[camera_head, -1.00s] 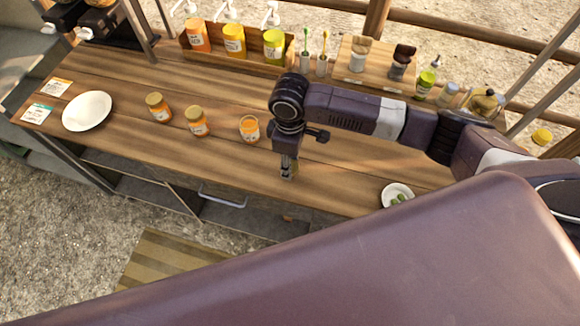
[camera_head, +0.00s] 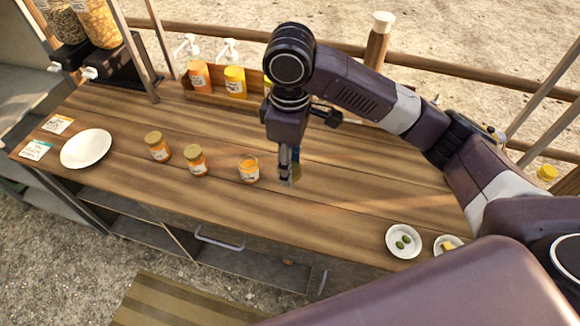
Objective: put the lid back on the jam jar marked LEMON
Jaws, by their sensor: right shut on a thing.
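An open jar of orange jam (camera_head: 249,170) stands upright on the wooden counter with no lid on it. Its label is too small to read. Two more orange jars with gold lids, a nearer one (camera_head: 195,161) and a farther one (camera_head: 158,148), stand to its left. My right gripper (camera_head: 287,178) points down just right of the open jar. It is shut on a small gold thing (camera_head: 296,172), which looks like a lid and is mostly hidden by the fingers. I see no contact between it and the jar. My left gripper is out of view.
A white plate (camera_head: 86,149) and two cards lie at the left. A dish with green things (camera_head: 404,241) and a dish with yellow pieces (camera_head: 448,244) stand at the right front. Pump bottles (camera_head: 235,82) line the back. My right arm hides the back right.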

